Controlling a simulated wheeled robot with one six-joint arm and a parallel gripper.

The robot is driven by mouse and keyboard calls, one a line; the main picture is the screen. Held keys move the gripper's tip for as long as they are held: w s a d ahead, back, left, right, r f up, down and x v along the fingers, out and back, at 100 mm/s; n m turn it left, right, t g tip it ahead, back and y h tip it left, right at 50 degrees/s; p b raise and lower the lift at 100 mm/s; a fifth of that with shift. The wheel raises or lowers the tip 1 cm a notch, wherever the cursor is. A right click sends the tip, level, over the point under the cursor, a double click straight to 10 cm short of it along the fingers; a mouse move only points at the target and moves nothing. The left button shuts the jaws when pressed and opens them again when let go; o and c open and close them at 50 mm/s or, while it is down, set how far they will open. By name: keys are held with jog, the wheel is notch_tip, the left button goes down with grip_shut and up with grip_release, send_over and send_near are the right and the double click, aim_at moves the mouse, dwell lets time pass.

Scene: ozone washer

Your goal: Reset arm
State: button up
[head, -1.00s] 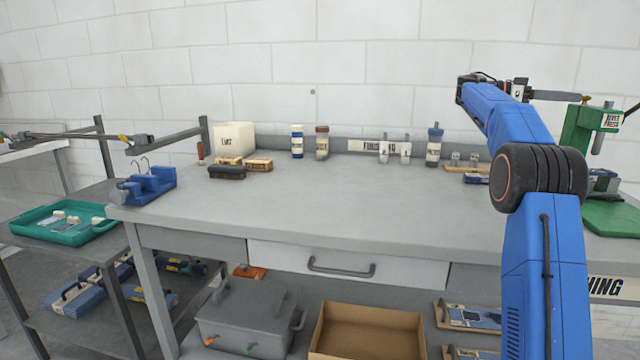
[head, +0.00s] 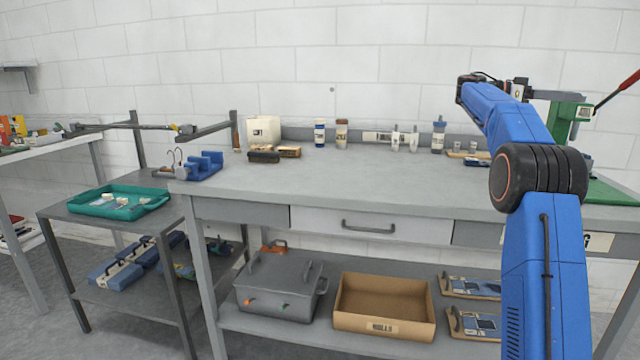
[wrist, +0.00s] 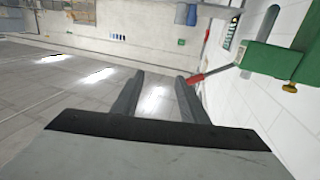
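My blue arm stands at the right of the head view, bent at its black elbow joint, with its forearm reaching up and away over the bench. My gripper (wrist: 158,88) shows in the wrist view with two dark fingers apart and nothing between them.
The grey workbench (head: 340,185) holds a blue fixture (head: 205,166), a white container (head: 264,131) and several bottles along the back. A green tray (head: 120,203) sits on a lower table at left. A cardboard box (head: 384,308) and grey case (head: 280,287) are underneath. The bench middle is clear.

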jog(key=s+a+f+n+t+y, duration=0.6)
jog(key=s+a+f+n, duration=0.5)
jog(key=s+a+f, duration=0.9)
jog(key=s+a+f+n+t+y, duration=0.7)
jog(key=s+a+f+n, duration=0.5)
jog(key=s+a+f, duration=0.9)
jog(key=s+f+y, duration=0.1)
jog(key=s+y, duration=0.1)
jog(key=s, duration=0.2)
jog(key=shift+f+n+y, duration=0.15)
jog(key=shift+n+y, duration=0.15)
jog(key=shift+y, duration=0.1)
jog(key=shift+a, duration=0.1)
jog(key=shift+c, duration=0.6)
jog(key=shift+c, duration=0.5)
